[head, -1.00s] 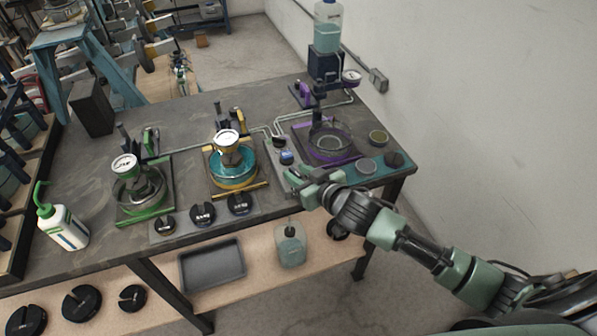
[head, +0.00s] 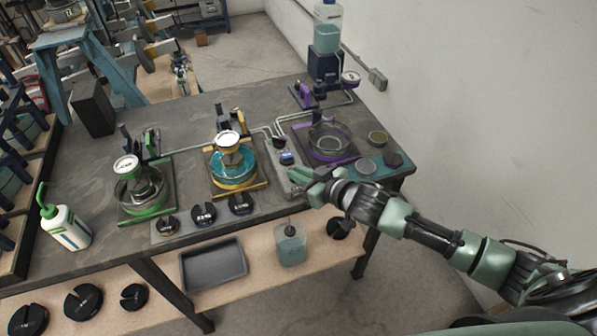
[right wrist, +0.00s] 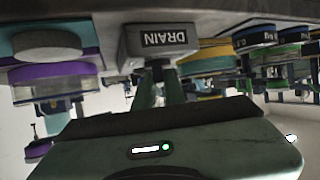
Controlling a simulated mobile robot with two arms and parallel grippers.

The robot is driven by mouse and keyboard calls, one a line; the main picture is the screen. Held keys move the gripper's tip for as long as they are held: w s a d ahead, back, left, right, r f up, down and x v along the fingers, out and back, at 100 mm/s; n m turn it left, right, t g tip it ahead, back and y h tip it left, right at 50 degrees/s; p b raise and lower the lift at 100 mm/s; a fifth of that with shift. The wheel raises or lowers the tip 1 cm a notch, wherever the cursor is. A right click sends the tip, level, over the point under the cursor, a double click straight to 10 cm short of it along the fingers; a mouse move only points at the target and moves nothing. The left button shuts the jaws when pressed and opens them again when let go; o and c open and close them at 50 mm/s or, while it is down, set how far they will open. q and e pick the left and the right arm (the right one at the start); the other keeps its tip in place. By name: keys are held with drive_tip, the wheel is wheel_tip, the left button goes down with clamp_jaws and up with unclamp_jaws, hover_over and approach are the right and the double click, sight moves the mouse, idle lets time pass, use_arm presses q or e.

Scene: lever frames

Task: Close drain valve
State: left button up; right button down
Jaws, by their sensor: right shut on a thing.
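The drain valve shows in the right wrist view as a grey block labelled DRAIN (right wrist: 158,40), picture upside down. My right gripper (right wrist: 160,88) has its two green fingers close together at a small dark part by this block, the valve's handle. The fingers hide most of the handle, so its angle cannot be told. In the head view my right gripper (head: 305,177) is at the grey strip near the table's front right edge, shut on the handle. My left gripper is not in view.
A purple-framed glass vessel (head: 330,142) stands behind the gripper, and a teal vessel (head: 232,168) to its left. A pale round disc (head: 366,166) lies to the right. A bottle (head: 290,246) stands on the shelf below.

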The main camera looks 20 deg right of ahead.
drive_tip(key=shift+w+d+r+n+g+y+p, duration=0.15)
drive_tip(key=shift+n+g+y+p, duration=0.25)
drive_tip(key=shift+n+y, duration=0.3)
drive_tip(key=shift+w+d+n+g+y+p, duration=0.1)
drive_tip(key=shift+n+g+y+p, duration=0.1)
drive_tip(key=shift+n+g+y, duration=0.4)
drive_tip(key=shift+w+d+r+n+g+y+p, duration=0.15)
drive_tip(key=shift+n+g+y+p, duration=0.15)
drive_tip(key=shift+n+y, duration=0.5)
drive_tip(key=shift+f+n+g+y, duration=0.15)
drive_tip(key=shift+n+g+y, duration=0.45)
drive_tip(key=shift+n+g, duration=0.15)
drive_tip(key=shift+f+n+g+y, duration=0.1)
drive_tip(key=shift+n+g+y, duration=0.3)
drive_tip(key=shift+n+g, duration=0.3)
drive_tip(key=shift+w+d+f+n+g, duration=0.1)
drive_tip(key=shift+w+f+n+g, duration=0.05)
drive_tip(key=shift+n+g, duration=0.35)
drive_tip(key=n+g+y+b, duration=0.1)
drive_tip(key=n+g+b, duration=0.1)
drive_tip(key=b, duration=0.2)
drive_tip(key=n+g+b, duration=0.3)
drive_tip(key=b, duration=0.1)
drive_tip(key=shift+w+f+y, duration=0.1)
drive_tip(key=shift+w+y, duration=0.1)
drive_tip(key=shift+y, duration=0.2)
drive_tip(key=shift+r+n+g+b, duration=0.2)
drive_tip(key=shift+n+g+b, duration=0.15)
drive_tip(key=shift+g+b, duration=0.5)
